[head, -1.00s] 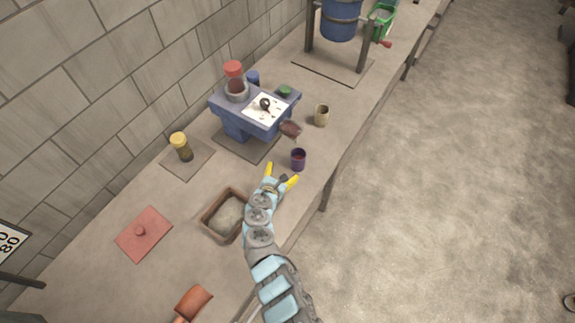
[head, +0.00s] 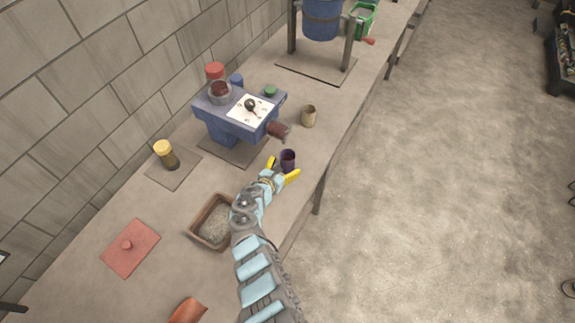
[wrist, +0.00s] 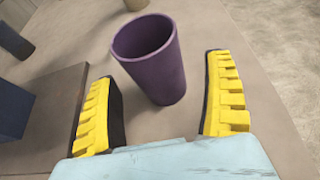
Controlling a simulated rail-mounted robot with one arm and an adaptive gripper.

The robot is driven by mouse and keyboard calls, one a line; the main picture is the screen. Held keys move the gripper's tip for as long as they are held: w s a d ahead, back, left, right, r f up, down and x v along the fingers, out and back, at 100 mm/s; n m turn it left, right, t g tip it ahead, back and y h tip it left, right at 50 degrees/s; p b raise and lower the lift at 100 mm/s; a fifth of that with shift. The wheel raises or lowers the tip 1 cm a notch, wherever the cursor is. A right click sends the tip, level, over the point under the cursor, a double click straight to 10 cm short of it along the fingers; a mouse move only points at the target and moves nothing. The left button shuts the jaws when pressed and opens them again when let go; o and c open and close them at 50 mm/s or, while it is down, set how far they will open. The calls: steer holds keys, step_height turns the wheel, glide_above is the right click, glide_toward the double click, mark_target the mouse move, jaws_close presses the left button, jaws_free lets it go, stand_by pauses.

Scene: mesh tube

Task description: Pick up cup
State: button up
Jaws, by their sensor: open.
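A small purple cup (head: 288,160) stands upright on the workbench (head: 253,200), near its right edge and in front of the blue stand. It also shows in the wrist view (wrist: 152,58), just ahead of my gripper and mostly between the lines of its two fingers. The cup's mouth faces up and it leans left in that view. My gripper (head: 284,169) has yellow fingertips and is open and empty. In the wrist view my gripper (wrist: 158,103) has one finger on each side of the cup's lower part, with a gap on both sides.
A beige cup (head: 308,116) stands farther back. A brown tray (head: 196,216) lies left of my arm. The bench's right edge is close to the purple cup.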

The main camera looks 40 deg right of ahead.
mark_target(291, 159)
steer(key=shift+b+x, duration=2.15)
steer(key=shift+x, duration=0.45)
steer(key=shift+w+d+f+b, duration=0.2)
steer(key=shift+w+d+b, duration=0.1)
steer(key=shift+w+d, duration=0.05)
jaws_close()
